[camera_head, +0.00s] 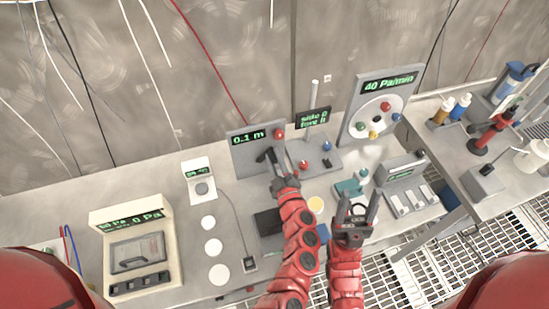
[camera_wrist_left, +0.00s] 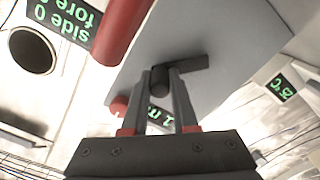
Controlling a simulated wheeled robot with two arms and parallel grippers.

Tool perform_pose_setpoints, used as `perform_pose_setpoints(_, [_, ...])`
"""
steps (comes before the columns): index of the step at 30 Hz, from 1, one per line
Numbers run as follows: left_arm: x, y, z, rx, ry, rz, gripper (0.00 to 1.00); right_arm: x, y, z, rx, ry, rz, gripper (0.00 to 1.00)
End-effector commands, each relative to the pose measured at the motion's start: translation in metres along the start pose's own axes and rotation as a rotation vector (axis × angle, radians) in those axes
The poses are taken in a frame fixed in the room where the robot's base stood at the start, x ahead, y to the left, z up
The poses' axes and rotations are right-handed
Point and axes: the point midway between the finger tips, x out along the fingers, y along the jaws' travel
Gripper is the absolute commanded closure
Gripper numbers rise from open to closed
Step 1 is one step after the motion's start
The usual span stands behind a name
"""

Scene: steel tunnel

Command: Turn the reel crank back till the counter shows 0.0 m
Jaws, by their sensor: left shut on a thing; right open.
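The reel unit is a grey upright panel (camera_head: 240,158) at the back middle of the bench. Its green counter (camera_head: 248,137) reads 0.1 m; in the wrist view the counter is mostly hidden behind my fingers. The dark crank (camera_head: 264,156) is on the panel's front; in the left wrist view its arm (camera_wrist_left: 190,64) points right from the round knob (camera_wrist_left: 159,80). My left gripper (camera_head: 274,171) is shut on the crank's knob, a finger on each side, also seen in the wrist view (camera_wrist_left: 175,95). My right gripper (camera_head: 357,207) is open and empty, above the bench's front edge.
A red knob (camera_head: 279,134) tops the panel's right corner. Right of it stand a small "side 0" display (camera_head: 312,118) and a 40 Pa/min dial panel (camera_head: 385,90). A cream meter box (camera_head: 138,250) is at left. White discs (camera_head: 213,248) lie between.

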Motion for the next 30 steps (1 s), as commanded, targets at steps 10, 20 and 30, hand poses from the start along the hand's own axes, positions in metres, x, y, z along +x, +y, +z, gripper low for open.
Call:
perform_pose_setpoints(10, [0.000,-0.004,-0.001,-0.056,0.002,-0.002,1.00,-0.011,-0.001,0.002,0.000,0.000,0.000,0.43])
perform_pose_setpoints(20, [-0.001,-0.010,-0.009,-0.286,0.002,-0.002,1.00,-0.046,-0.002,0.008,0.000,0.000,0.000,0.43])
perform_pose_setpoints(30, [-0.001,-0.016,-0.022,-0.539,0.002,0.000,1.00,-0.076,-0.004,0.013,0.000,0.000,0.000,0.43])
